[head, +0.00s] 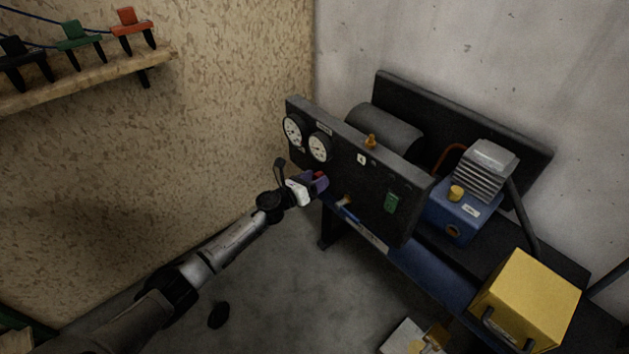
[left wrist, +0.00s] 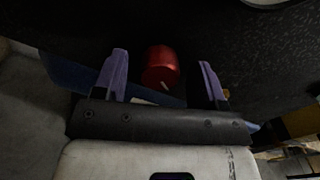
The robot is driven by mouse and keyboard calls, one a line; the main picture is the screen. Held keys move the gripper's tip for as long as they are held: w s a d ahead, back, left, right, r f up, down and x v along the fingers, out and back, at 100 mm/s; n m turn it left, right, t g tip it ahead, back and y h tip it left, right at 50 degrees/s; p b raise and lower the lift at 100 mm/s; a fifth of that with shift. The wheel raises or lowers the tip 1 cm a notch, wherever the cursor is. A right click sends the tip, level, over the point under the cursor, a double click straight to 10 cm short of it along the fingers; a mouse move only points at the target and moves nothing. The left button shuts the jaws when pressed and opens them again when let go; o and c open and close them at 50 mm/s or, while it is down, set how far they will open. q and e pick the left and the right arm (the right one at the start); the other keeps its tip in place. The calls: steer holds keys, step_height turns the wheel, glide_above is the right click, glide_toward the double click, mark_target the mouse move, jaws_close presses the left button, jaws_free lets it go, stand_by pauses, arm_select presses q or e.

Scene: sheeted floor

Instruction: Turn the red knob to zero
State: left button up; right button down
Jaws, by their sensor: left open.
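The red knob (left wrist: 160,66) sits on the dark panel, with a small pale mark near its lower edge in the left wrist view. My left gripper (left wrist: 162,80) is open, its two purple fingers standing on either side of the knob with a gap to each. Whether the fingertips reach past the knob's face is hard to tell. My right gripper is not in view.
Two round gauges (head: 305,138) sit above the knob on the panel. A green switch (head: 392,202) is to the right. A blue compressor unit (head: 462,215) and a yellow box (head: 527,297) stand farther right. A wooden shelf (head: 95,78) with clamps is upper left.

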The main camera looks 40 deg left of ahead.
arm_select(q)
steer(key=c, duration=0.9)
